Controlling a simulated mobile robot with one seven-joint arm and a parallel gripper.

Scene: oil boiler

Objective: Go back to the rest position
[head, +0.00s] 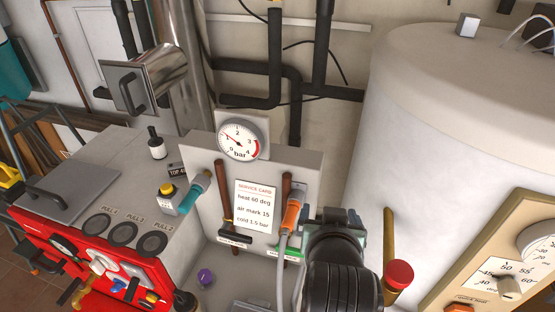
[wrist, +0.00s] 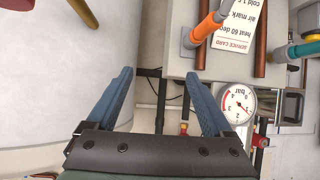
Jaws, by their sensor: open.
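My gripper (head: 334,217) is in the lower middle of the head view, in front of the panel's right edge and left of the white tank. In the wrist view, its two blue fingers (wrist: 158,74) stand wide apart with nothing between them. The grey panel (head: 300,165) carries the service card (head: 256,207) and a round bar gauge (head: 241,138); the gauge also shows right of the fingers in the wrist view (wrist: 238,106). An orange-handled connector on a grey hose (head: 292,214) is just left of my gripper in the head view. My forearm hides what lies below it.
The large white tank (head: 430,110) fills the right side. A teal-handled connector (head: 194,191) is at the panel's left. Black pipes (head: 292,85) run behind.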

